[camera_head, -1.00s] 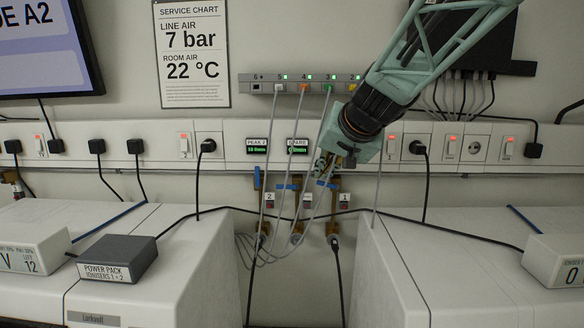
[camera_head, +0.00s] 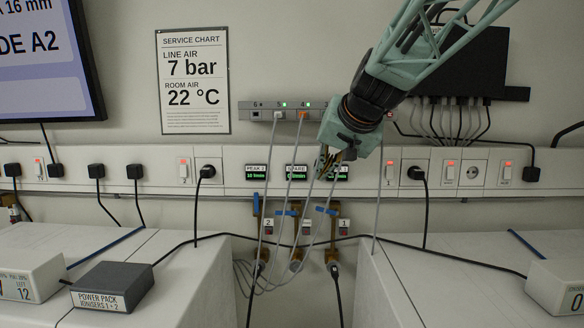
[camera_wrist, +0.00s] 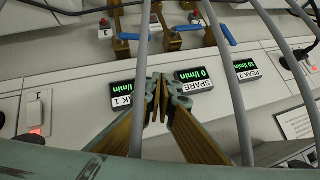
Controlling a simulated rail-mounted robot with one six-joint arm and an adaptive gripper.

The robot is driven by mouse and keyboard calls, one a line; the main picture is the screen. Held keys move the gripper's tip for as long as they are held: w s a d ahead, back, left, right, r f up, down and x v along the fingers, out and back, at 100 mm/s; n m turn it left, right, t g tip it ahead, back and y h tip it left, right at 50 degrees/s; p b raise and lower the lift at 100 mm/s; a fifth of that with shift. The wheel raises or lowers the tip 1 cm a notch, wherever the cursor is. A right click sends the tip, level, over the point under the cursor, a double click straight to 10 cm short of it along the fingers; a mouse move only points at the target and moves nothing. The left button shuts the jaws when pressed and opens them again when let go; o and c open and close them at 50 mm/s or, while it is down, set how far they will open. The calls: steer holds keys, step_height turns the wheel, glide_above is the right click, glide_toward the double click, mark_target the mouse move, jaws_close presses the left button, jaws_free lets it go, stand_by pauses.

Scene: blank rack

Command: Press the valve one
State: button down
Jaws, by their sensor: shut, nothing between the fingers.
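Valve one, marked by the tag 1 (camera_head: 344,222), is the rightmost of three brass valves under the wall duct and has a blue handle (camera_head: 324,210). In the upside-down wrist view, its tag (camera_wrist: 104,25) and blue handle (camera_wrist: 130,36) are at the upper left. My gripper (camera_head: 328,163) is above valve one, in front of the right flow display (camera_head: 341,173), and apart from the handle. Its fingers are together and empty in the wrist view (camera_wrist: 157,86). The PEAK 1 display (camera_wrist: 121,97) is partly hidden by a hose and a finger.
Several grey hoses (camera_head: 267,185) hang past the valves from the port strip (camera_head: 262,112). The middle valve (camera_head: 306,227) and valve 2 (camera_head: 268,227) are to the left. White cabinets (camera_head: 190,270) stand at both sides, with a black cable across.

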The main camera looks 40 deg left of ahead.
step_height(320, 180, up, 3)
steer(key=shift+s+f, duration=0.1)
steer(key=shift+s, duration=0.05)
stand_by(0.8)
